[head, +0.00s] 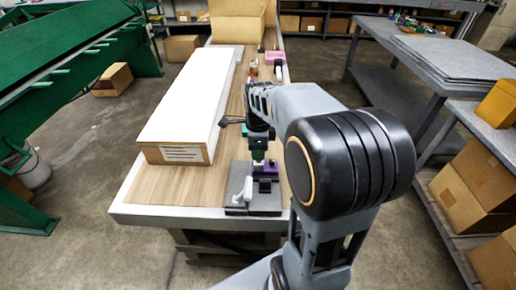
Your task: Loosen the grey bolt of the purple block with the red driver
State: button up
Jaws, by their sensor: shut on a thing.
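The purple block (273,168) sits on a dark grey base plate (253,211) at the near end of the workbench. A black part and a white lever-like part (247,188) are also on the plate. My gripper (258,147) points down just above and behind the block. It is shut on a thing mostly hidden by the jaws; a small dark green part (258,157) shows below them. I cannot tell whether it touches the block. The grey bolt cannot be made out. No red driver can be clearly identified; a small orange-red thing (252,70) stands farther back on the bench.
A long white-topped box (190,105) fills the bench's left side. A pink bin (275,58) and small items stand farther back on the bench (150,195). A grey shelf table (440,70) stands right, green machinery (70,60) left.

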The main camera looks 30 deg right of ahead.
jog(key=shift+n+p, duration=0.3)
jog(key=shift+n, duration=1.5)
